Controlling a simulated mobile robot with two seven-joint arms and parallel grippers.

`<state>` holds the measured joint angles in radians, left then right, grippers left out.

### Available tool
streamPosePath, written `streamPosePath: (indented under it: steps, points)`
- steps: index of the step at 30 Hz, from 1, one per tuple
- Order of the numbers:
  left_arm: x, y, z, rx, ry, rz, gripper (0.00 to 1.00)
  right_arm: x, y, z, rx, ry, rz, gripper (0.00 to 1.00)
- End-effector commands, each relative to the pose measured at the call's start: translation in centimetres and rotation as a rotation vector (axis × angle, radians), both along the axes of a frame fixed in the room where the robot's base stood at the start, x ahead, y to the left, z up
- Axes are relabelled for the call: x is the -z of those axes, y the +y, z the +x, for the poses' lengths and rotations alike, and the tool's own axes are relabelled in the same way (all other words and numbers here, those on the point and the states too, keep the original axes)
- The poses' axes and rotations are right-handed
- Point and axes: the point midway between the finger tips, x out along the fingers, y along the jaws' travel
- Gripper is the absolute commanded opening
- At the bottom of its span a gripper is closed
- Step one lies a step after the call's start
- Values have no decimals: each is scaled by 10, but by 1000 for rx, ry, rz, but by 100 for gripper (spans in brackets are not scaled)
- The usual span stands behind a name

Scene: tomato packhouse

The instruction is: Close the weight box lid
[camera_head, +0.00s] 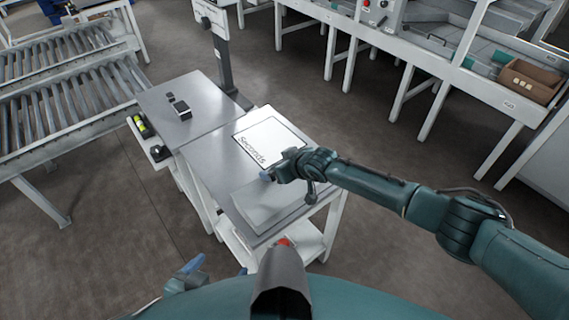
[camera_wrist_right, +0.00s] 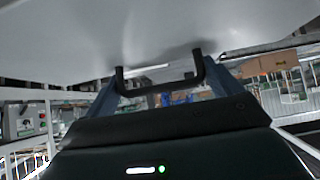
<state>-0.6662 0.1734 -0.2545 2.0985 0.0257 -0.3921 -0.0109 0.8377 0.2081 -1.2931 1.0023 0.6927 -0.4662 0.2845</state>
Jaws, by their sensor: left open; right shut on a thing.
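My right gripper (camera_head: 269,176) is at the pale box-like shape (camera_head: 262,208) on the near end of the metal table. In the right wrist view my right gripper (camera_wrist_right: 161,88) is shut on a black U-shaped handle (camera_wrist_right: 160,90). The handle meets a broad pale panel (camera_wrist_right: 150,35) that fills the top of that view. I cannot tell how far this lid-like panel is from its box. My left gripper (camera_head: 217,268) is open and empty low in the head view, apart from the table and partly hidden by my body.
A white board or crate marked "Seconds" (camera_head: 272,137) lies behind my right gripper. Small dark items (camera_head: 181,109) stand on the left bench top (camera_head: 205,95). A roller conveyor (camera_head: 60,105) is at the left. A cardboard box (camera_head: 528,80) sits on the far right bench.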

Motion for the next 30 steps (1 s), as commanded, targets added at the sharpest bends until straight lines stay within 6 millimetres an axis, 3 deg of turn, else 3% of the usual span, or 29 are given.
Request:
streamPosePath:
  steps: [1, 18, 19, 22, 30]
  points:
    - [-1, -1, 1, 3, -5, -1, 82, -8, 7, 4, -8, -8, 7, 50]
    - [0, -3, -1, 10, -6, -4, 82, -5, 6, 4, -8, 15, -16, 50]
    - [0, -3, -1, 10, -5, -3, 82, -5, 6, 4, -8, 15, -16, 92]
    - [0, -3, -2, 10, -4, -3, 82, -4, 5, 4, -7, 18, -18, 100]
    - [1, -2, -1, 8, -2, -1, 82, -1, 2, 2, -4, 26, -24, 100]
